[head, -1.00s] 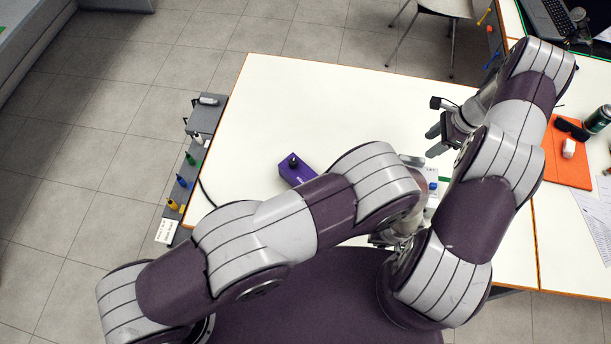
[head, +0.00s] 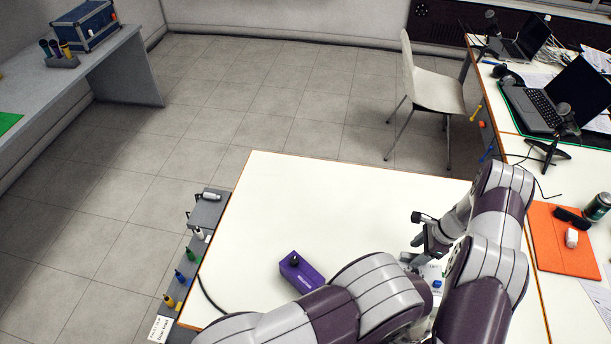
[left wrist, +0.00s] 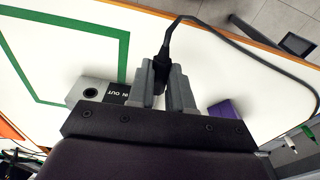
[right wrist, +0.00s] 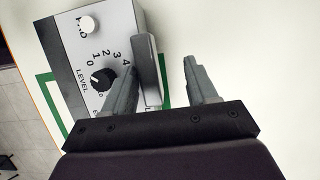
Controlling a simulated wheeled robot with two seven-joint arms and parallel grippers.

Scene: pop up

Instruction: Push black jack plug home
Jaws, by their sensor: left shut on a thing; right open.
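My left gripper (left wrist: 160,82) is shut on the black jack plug (left wrist: 164,62) in the left wrist view. A black cable (left wrist: 235,42) runs from the plug up and to the right. Beside it at left is a grey box (left wrist: 78,88) marked IN and OUT, with a round dark socket (left wrist: 90,93). The plug looks apart from this socket. In the right wrist view the same kind of grey box (right wrist: 70,50) shows a LEVEL knob and a white button. My right gripper (right wrist: 165,75) is open, its left finger close beside the box. In the head view my right gripper (head: 425,240) hovers over the table; my left one is hidden.
A purple box (head: 310,277) with a black top piece stands on the white table (head: 300,200). A rack with coloured plugs (head: 190,255) hangs at the table's left edge. An orange mat (head: 562,245) lies at right. The table's far middle is clear.

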